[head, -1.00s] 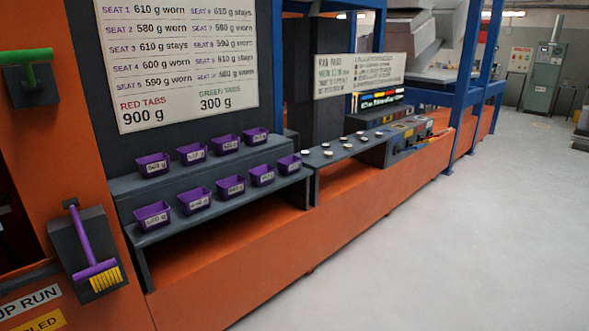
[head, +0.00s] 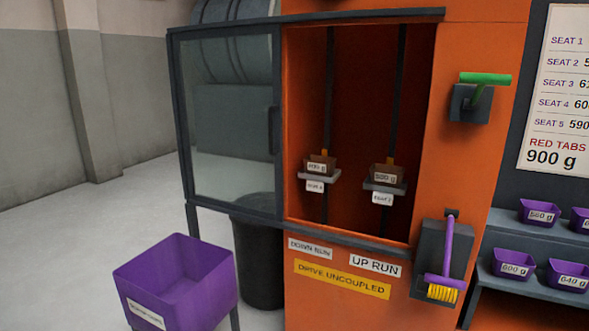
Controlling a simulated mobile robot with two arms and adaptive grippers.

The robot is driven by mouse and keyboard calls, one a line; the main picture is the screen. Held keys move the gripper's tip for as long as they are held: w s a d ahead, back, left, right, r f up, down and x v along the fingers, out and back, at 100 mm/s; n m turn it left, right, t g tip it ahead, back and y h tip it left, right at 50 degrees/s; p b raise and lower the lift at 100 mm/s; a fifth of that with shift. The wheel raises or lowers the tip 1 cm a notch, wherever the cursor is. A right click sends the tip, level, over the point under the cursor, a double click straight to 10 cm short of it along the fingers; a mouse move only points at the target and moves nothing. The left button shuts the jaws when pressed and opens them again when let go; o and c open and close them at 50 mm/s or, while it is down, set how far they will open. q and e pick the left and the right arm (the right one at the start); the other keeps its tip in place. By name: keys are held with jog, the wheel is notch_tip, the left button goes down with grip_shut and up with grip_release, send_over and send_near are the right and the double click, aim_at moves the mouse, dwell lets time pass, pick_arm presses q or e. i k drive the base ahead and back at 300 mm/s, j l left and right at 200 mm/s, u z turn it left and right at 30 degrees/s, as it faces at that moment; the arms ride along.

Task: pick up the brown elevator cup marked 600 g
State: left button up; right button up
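Two brown cups sit in the open orange elevator casing. The left brown cup (head: 320,165) rests on a grey seat (head: 319,176) over the "DOWN RUN" sign; its label is small and seems to read 600 g. The seat tag below it seems to read SEAT 4. The right brown cup (head: 386,174) sits on another grey seat (head: 385,187) over the "UP RUN" sign; its label seems to read 580 g. Neither of my grippers is in view.
A glazed door (head: 230,120) stands open left of the casing. A purple bin (head: 180,282) stands in front, with a dark barrel (head: 258,250) behind it. Purple cups (head: 516,263) line shelves farther right.

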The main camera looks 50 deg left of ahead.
aim_at(323, 167)
jog(key=u, duration=1.4)
jog(key=i+l, duration=0.1)
jog(key=i+z, duration=0.05)
